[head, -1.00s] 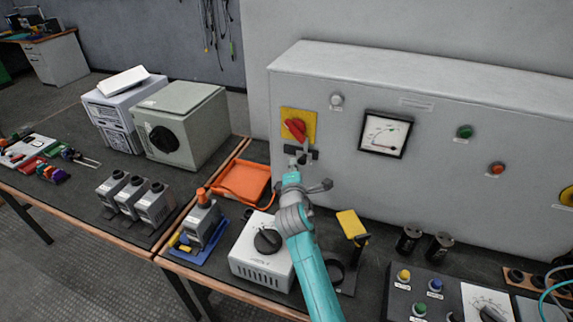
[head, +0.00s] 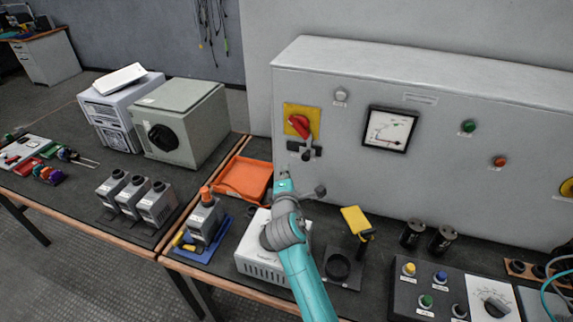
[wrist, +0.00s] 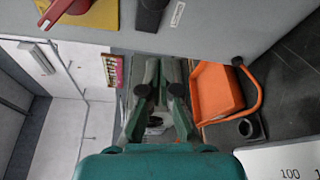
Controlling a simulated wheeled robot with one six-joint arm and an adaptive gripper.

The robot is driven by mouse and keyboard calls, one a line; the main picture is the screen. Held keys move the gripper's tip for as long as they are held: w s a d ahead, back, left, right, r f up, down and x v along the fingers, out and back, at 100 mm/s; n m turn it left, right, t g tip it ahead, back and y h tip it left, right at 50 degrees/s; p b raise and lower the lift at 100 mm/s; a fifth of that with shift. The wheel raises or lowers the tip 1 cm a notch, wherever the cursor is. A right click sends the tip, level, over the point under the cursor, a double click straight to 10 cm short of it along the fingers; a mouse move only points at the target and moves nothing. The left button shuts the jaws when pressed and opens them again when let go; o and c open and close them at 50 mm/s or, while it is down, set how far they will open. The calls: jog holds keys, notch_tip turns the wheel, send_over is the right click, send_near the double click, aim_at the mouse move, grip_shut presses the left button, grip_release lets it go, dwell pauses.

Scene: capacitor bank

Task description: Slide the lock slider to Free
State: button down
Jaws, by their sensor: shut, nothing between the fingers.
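The lock slider (head: 306,151) is a small dark piece on the grey cabinet front, just below a red rotary handle (head: 299,124) on a yellow plate. In the wrist view a dark block, apparently the slider (wrist: 151,14), is at the top edge, partly cut off. A small label (wrist: 178,14) beside it is too small to read. The red handle (wrist: 66,9) is at the top left there. My gripper (wrist: 161,85) is shut and empty, below the slider and apart from it. In the head view my gripper (head: 283,178) is small, its fingers hard to make out.
An orange tray (head: 245,178) lies on the bench left of my arm. A white box with a dial (head: 250,255) stands under my arm. A yellow-topped item (head: 355,219) and two black cylinders (head: 428,236) stand to the right.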

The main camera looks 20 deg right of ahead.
jog(key=shift+v, duration=2.65)
